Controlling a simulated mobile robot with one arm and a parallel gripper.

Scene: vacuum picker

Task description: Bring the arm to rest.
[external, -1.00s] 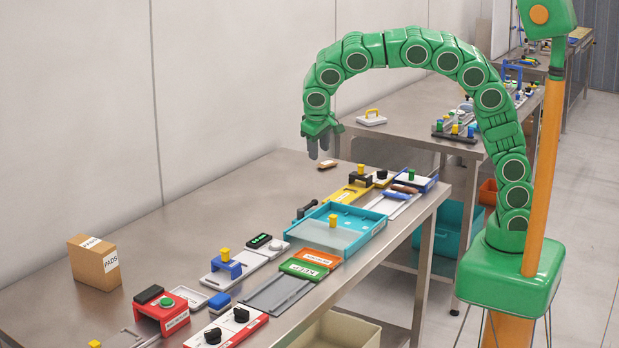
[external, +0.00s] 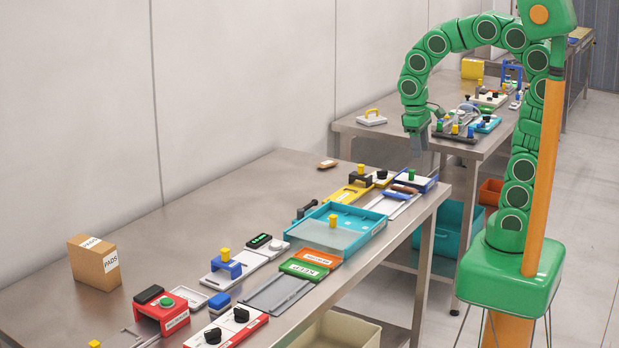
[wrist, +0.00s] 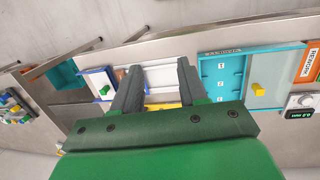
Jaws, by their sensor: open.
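My green arm rises from its base at the right, curves over and hangs down. My gripper (external: 417,150) is above the right end of the near steel table, over the blue-framed block (external: 418,182). In the wrist view my gripper (wrist: 160,82) shows two dark fingers spread apart with nothing held between them. Beyond the fingers lie a white tray-like piece (wrist: 165,75) and the table edge. The wrist view looks tilted down at the table.
The near table (external: 215,220) holds a teal tray (external: 335,228), a yellow block fixture (external: 348,192), a red button box (external: 162,312) and a cardboard box (external: 94,263). A second table (external: 395,125) stands behind. The table's back left is clear.

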